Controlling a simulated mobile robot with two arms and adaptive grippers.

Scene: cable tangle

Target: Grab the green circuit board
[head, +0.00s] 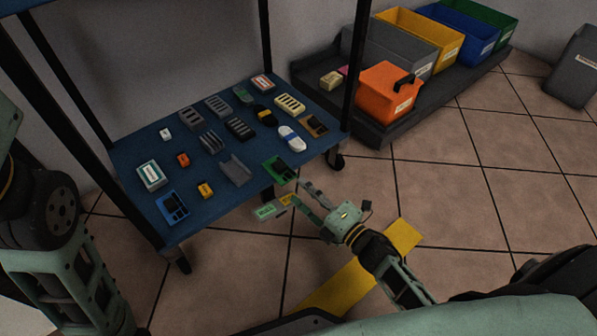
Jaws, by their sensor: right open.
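The green circuit board (279,168), with dark parts on it, lies on the blue shelf top near its front right edge. My right gripper (295,192) is open just in front of that edge, with its fingers pointing toward the board. The fingers look apart from the board, and nothing shows between them. A pale green and yellow piece shows beside the fingertips; I cannot tell what it is. My left arm shows at the left edge, but its gripper is not in view.
The blue shelf (215,222) holds several small parts, including a blue board (172,207), a grey bracket (236,170) and a white-blue part (291,138). Dark posts rise at its corners. An orange bin (385,92) stands at the back right.

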